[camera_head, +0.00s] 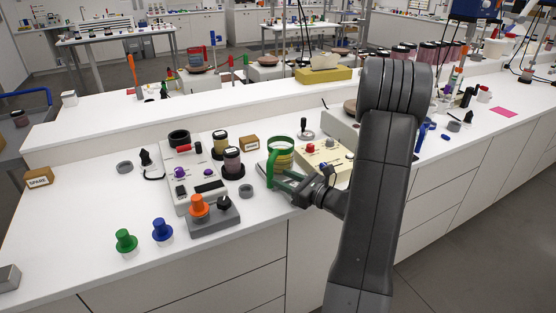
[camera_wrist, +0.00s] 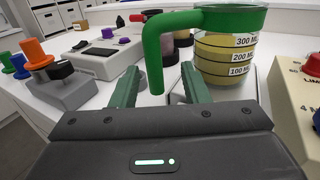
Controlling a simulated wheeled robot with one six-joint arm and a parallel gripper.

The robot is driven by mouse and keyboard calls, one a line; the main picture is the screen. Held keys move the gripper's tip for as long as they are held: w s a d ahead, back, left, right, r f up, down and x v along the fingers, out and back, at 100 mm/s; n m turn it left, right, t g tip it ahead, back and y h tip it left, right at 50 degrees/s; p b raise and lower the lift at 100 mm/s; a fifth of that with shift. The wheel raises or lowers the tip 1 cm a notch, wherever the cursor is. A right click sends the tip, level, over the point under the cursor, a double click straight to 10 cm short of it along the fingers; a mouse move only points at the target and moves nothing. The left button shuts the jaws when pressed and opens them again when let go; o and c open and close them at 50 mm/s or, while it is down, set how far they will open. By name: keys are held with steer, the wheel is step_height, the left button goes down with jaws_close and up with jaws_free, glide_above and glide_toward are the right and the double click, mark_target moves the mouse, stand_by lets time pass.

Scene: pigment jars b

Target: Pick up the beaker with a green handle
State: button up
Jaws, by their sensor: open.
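In the wrist view the beaker (camera_wrist: 228,60) has a green rim, yellowish contents and white volume labels reading 100, 200 and 300. Its green handle (camera_wrist: 153,58) drops down on the near left side. My gripper (camera_head: 280,183) is open, low over the bench's front edge. In the wrist view the lower end of the handle appears between the two green fingers of my gripper (camera_wrist: 160,84); I cannot tell whether they touch it.
The cream control box (camera_head: 325,157) with a red knob is close on the right. Left of the beaker are dark-lidded jars (camera_head: 233,163), a grey device with an orange knob (camera_head: 200,207) and a grey ring (camera_head: 246,190). Green (camera_head: 125,241) and blue (camera_head: 162,230) knobs stand near the front left.

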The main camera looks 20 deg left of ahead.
mark_target(272, 174)
steer(key=a, duration=0.1)
steer(key=a+p, duration=0.1)
steer(key=a, duration=0.2)
steer(key=shift+a+r, duration=0.2)
steer(key=shift+r, duration=0.05)
steer(key=shift+w+a+f, duration=0.1)
steer(key=shift+w+a, duration=0.1)
steer(key=shift+a, duration=0.3)
jaws_close()
